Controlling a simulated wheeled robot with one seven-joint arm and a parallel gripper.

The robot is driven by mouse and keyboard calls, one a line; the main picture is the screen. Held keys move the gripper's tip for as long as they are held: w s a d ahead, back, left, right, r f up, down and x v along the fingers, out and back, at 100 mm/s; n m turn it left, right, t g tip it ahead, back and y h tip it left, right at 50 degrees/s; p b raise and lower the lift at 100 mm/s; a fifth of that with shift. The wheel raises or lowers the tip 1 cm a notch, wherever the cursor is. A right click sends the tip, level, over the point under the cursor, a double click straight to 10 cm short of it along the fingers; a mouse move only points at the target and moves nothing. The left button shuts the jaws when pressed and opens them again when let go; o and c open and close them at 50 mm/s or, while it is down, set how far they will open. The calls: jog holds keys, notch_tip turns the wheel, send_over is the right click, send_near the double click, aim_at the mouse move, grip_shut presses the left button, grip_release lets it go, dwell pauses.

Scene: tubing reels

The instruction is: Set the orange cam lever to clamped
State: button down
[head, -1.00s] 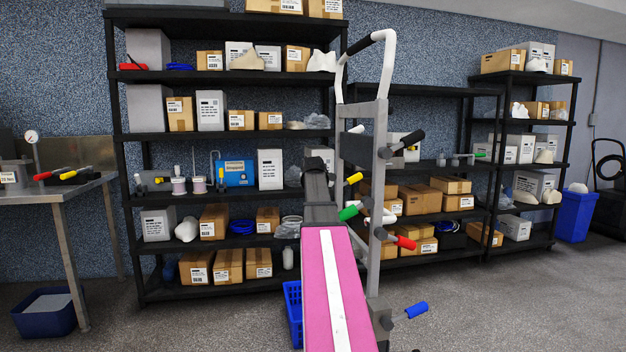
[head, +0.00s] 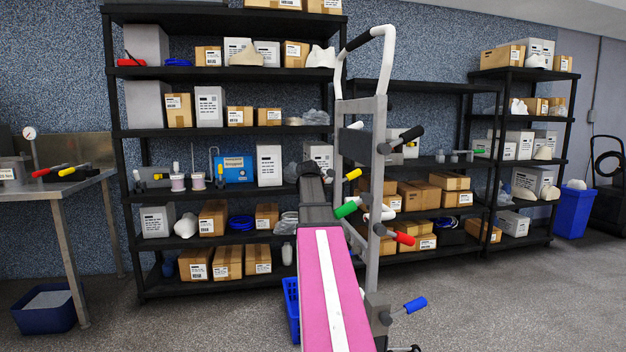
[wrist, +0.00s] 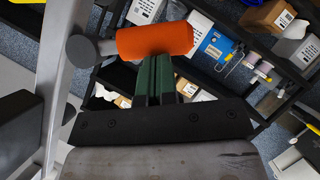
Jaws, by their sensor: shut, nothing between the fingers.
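The orange cam lever (wrist: 155,40) shows in the wrist view as a thick orange grip on a grey round pivot (wrist: 82,50), beside a grey upright. It points to the right, nearly level in that picture. My gripper (wrist: 153,62) has its two green fingers together, with nothing between them. The fingertips end at the lower edge of the orange grip; I cannot tell whether they touch it.
The frame also carries black (head: 411,134), yellow (head: 353,174), green (head: 346,209), red (head: 405,239) and blue (head: 415,305) levers. Loaded shelves (head: 230,75) stand behind it. A blue crate (head: 291,300) is on the floor beside my arm.

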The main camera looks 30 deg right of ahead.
jog(key=d+f+n+h, duration=0.2)
jog(key=f+n, duration=0.1)
jog(key=f+n+h, duration=0.1)
jog(key=shift+s+d+f+t+h, duration=0.25)
jog(key=shift+s+d+t+h, duration=0.05)
jog(key=shift+s+d, duration=0.1)
jog(key=shift+d+f, duration=0.15)
jog(key=shift+d, duration=0.05)
dwell(0.6)
jog(key=shift+a, duration=0.1)
